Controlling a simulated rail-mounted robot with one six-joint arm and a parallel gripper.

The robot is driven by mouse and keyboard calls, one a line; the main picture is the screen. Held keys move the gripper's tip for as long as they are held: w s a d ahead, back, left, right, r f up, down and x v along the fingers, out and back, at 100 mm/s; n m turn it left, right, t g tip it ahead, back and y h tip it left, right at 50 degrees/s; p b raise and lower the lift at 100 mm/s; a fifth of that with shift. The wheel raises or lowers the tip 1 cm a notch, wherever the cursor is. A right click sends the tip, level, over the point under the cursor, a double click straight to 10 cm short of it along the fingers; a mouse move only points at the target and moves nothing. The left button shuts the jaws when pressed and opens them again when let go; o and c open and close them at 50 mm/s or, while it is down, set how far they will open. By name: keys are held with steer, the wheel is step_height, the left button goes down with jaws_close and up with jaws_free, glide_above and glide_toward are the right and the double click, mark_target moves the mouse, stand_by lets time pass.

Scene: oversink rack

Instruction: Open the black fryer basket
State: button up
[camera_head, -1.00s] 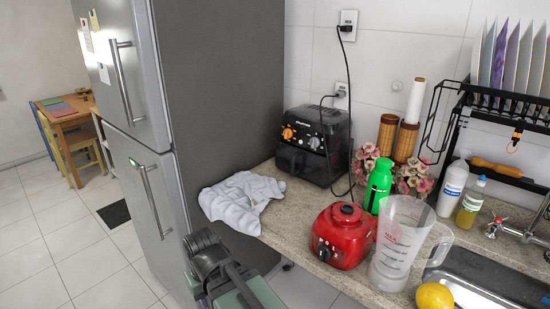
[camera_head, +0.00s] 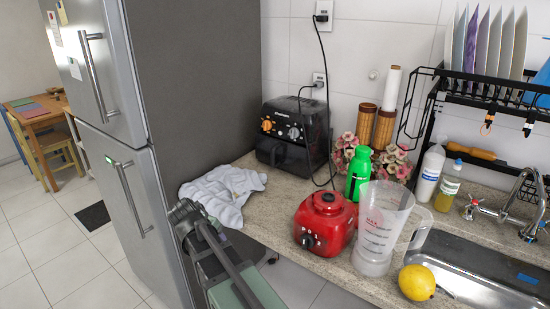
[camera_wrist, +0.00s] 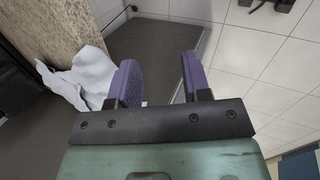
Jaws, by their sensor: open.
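The black air fryer (camera_head: 293,134) stands at the back of the counter, against the tiled wall beside the fridge. Its front has two knobs, one of them orange. The fryer basket (camera_head: 282,154) is the lower front part with a handle, and it appears closed. My gripper shows in the wrist view with two purple fingers (camera_wrist: 156,84) spread apart and nothing between them. In the head view my arm is low in front of the counter, beside the fridge, well short of the fryer. The fingers are not clear in the head view.
A white towel (camera_head: 224,193) lies at the counter's left edge, in front of the fryer. A red blender base (camera_head: 326,222), clear jug (camera_head: 381,230), green bottle (camera_head: 358,173) and lemon (camera_head: 417,282) stand to the right. The fridge (camera_head: 195,90) bounds the left side.

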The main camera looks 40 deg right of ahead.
mark_target(273, 154)
steer(key=w+d+n+h+b, duration=0.1)
steer(key=w+d+n+h, duration=0.1)
steer(key=w+d, duration=0.2)
steer(key=w+d+r+n+h+b, duration=0.1)
steer(key=w+d+n+h, duration=0.1)
steer(key=w+d, duration=0.3)
steer(key=w+d+n+h+b, duration=0.2)
steer(key=w+d, duration=0.3)
steer(key=d, duration=0.4)
steer(key=shift+r+n+h, duration=0.4)
steer(key=shift+n+h, duration=0.1)
steer(key=shift+h, duration=0.1)
steer(key=w+d+r+n+h+b, duration=0.1)
steer(key=w+d+r+n+h, duration=0.1)
steer(key=d, duration=0.5)
steer(key=w+d+r+n+h, duration=0.2)
steer(key=d, duration=0.5)
steer(key=w+d+r+n+h+b, duration=0.1)
steer(key=w+d+r+n+h, duration=0.1)
steer(key=d, duration=0.5)
steer(key=shift+w+n+b, duration=0.25)
steer(key=shift+n+b, duration=0.1)
steer(key=shift+n, duration=0.25)
steer(key=shift+f, duration=0.1)
jaws_close()
